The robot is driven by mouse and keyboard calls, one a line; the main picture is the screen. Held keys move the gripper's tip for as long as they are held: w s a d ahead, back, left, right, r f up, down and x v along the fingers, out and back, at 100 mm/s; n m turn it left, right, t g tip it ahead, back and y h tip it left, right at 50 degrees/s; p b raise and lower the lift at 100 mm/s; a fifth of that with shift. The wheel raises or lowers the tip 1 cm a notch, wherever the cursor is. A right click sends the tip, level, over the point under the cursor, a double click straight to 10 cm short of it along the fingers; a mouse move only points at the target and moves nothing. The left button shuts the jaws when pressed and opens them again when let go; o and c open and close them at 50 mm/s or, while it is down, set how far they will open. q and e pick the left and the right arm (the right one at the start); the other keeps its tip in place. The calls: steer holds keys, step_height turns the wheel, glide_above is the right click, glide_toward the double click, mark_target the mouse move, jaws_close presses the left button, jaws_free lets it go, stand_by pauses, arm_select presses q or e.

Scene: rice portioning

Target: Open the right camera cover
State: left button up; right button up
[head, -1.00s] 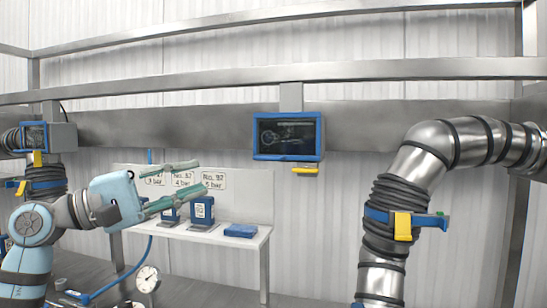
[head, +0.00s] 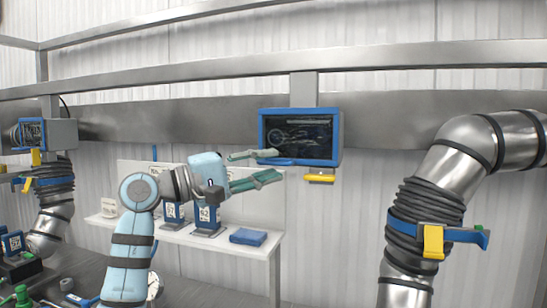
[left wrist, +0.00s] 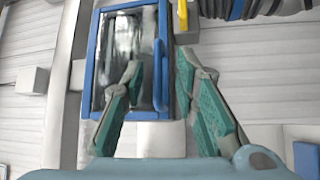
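The right camera cover (head: 328,138) is a blue-framed, dark-glazed door on the box hanging from the rail. It appears shut. In the left wrist view, the cover's frame (left wrist: 90,62) stands upright, with a blue bar handle (left wrist: 158,75) along its right side. My left gripper (head: 278,164) is open at the lower left of the cover in the head view. In the left wrist view, its teal fingers (left wrist: 162,62) are spread to either side of the handle, with no visible grip on it. My right gripper is not in view.
A yellow tab (head: 319,178) sits under the box. A table (head: 265,250) with blue devices and a blue case (head: 248,237) stands below. A large ribbed pipe (head: 425,205) with a blue-yellow clamp (head: 433,241) is at right. Another blue-framed box (head: 33,134) is at far left.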

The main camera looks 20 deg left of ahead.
arm_select(q)
steer(key=shift+x, duration=0.8)
steer(key=shift+r, duration=0.15)
steer(key=shift+s, duration=0.1)
jaws_close()
